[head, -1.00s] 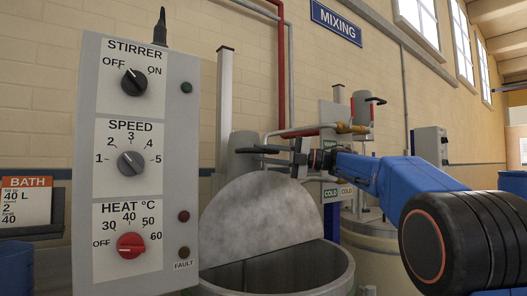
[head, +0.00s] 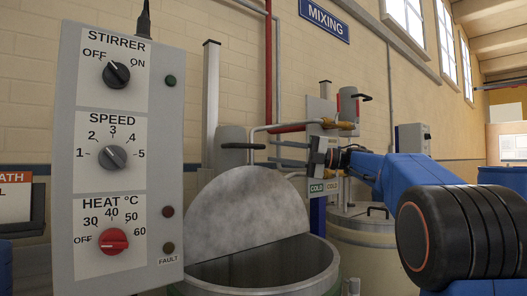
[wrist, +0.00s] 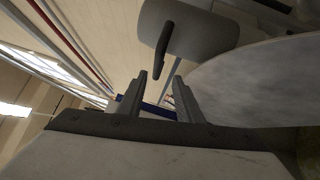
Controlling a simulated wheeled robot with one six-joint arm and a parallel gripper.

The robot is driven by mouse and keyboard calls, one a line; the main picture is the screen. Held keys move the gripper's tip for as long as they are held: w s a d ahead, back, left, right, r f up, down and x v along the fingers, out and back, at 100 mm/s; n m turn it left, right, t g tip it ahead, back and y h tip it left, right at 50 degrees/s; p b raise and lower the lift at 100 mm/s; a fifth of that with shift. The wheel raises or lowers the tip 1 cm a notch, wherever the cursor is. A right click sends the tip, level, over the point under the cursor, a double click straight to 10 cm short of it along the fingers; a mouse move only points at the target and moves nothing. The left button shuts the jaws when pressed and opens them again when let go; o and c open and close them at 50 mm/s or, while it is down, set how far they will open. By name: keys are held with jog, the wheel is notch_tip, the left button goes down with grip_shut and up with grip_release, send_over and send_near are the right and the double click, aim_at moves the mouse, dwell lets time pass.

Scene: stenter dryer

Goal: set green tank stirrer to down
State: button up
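The tank (head: 330,272) stands below the panel's right side, its round grey lid (head: 250,215) tilted up. The wrist view shows the grey cylinder (wrist: 205,30) and dark handle (wrist: 163,45) ahead of the fingers. My gripper (head: 272,154) is open and empty, just right of the handle; its spread fingers also show in the wrist view (wrist: 160,78). I cannot tell whether they touch anything.
A control panel (head: 165,130) with STIRRER, SPEED and HEAT knobs stands close at left; the STIRRER knob (head: 116,75) points to OFF. Pipes and a brass valve (head: 338,124) are behind my gripper. A second tank (head: 365,240) stands at right, below my arm.

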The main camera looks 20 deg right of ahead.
jog(key=v, duration=0.8)
dwell(0.4)
